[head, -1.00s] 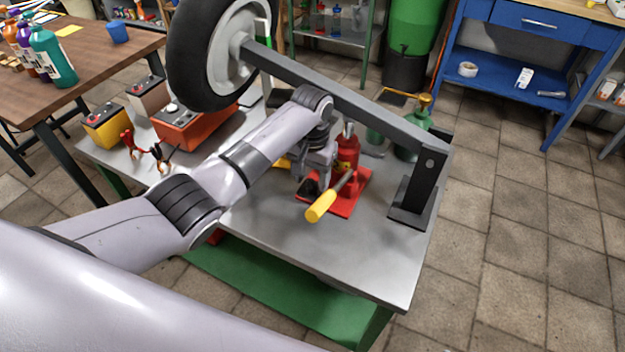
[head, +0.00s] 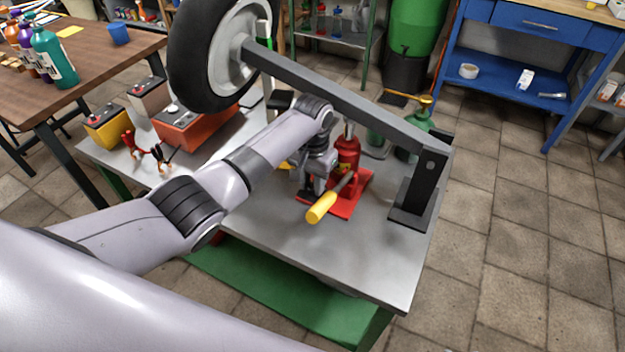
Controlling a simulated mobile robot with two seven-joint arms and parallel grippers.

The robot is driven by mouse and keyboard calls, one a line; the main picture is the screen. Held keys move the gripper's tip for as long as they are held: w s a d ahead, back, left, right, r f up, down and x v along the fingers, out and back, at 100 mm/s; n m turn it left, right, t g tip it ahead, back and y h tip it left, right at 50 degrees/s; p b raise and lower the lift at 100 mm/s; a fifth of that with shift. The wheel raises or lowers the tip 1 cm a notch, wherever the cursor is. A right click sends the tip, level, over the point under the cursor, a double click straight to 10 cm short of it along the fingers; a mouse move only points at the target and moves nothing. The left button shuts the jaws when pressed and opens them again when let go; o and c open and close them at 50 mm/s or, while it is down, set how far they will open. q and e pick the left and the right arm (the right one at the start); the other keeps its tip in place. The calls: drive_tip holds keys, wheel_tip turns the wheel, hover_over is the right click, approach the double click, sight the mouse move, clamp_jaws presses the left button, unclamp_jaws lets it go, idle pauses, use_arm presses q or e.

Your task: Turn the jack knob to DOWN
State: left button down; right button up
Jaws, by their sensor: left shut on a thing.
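The red bottle jack (head: 347,155) stands upright on its red base plate (head: 345,207) on the grey workbench, under the grey beam. Its handle with a yellow grip (head: 321,207) points toward the front left. My left gripper (head: 311,188) is at the left side of the jack, low by the base plate, pointing down. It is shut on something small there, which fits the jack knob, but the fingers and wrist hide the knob. I cannot read any UP or DOWN mark. My right gripper is not in view.
The grey beam (head: 340,98) runs from the wheel (head: 212,50) to a black post (head: 415,185) on the right, above my wrist. An orange charger (head: 190,128) and a yellow battery (head: 105,127) stand at the left. The bench front (head: 340,255) is clear.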

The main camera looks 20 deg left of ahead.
sight(313, 183)
use_arm(q)
drive_tip(key=m+p, duration=0.2)
drive_tip(key=m, duration=0.1)
drive_tip(key=shift+r+m, duration=0.1)
drive_tip(key=shift+m, duration=0.2)
drive_tip(key=m, duration=0.3)
drive_tip(key=shift+m+p, duration=0.4)
drive_tip(key=m, duration=0.5)
drive_tip(key=shift+m, duration=2.4)
drive_tip(key=c, duration=0.9)
unclamp_jaws()
drive_tip(key=shift+o, duration=0.2)
drive_tip(key=shift+p, duration=0.3)
drive_tip(key=shift+r+p, duration=0.6)
drive_tip(key=shift+r, duration=2.9)
